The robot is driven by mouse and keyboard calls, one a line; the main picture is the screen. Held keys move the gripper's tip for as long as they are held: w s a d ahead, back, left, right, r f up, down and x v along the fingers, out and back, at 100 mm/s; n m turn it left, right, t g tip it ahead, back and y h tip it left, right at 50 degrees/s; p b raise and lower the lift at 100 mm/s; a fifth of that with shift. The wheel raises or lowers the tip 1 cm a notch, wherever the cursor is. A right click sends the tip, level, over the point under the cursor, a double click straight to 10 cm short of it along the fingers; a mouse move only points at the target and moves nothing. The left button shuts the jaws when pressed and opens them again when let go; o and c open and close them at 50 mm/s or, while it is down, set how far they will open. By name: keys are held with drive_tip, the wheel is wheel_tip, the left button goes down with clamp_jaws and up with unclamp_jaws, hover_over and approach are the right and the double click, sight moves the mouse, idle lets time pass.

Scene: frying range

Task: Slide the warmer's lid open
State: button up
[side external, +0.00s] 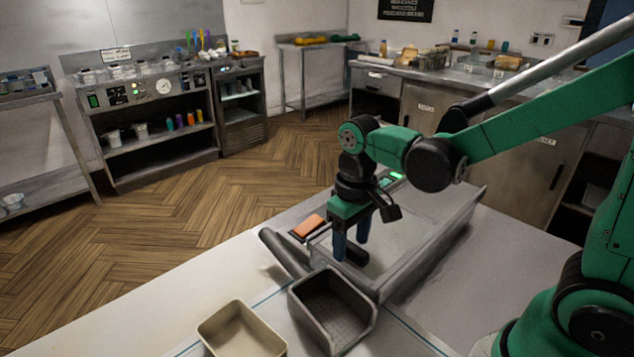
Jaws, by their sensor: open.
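The warmer (423,257) is a long, low metal box on the pale counter, right of centre. A flat grey panel that looks like its lid (407,223) covers much of the top; how far it is shut is hard to tell. A dark handle-like bar (355,254) sits near its front end. My gripper (350,249) points down over this front end, its two blue fingers apart, with the bar close to the fingertips. Whether the fingers touch it or straddle it cannot be told from this view.
A dark fry basket (364,325) stands just in front of the warmer, its handle (283,252) reaching back left. A beige bin (278,344) is beside it. An orange block (308,226) lies left of the warmer. The counter right of the warmer is clear.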

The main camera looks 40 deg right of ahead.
drive_tip(key=shift+f, duration=0.25)
clamp_jaws()
idle(1.4)
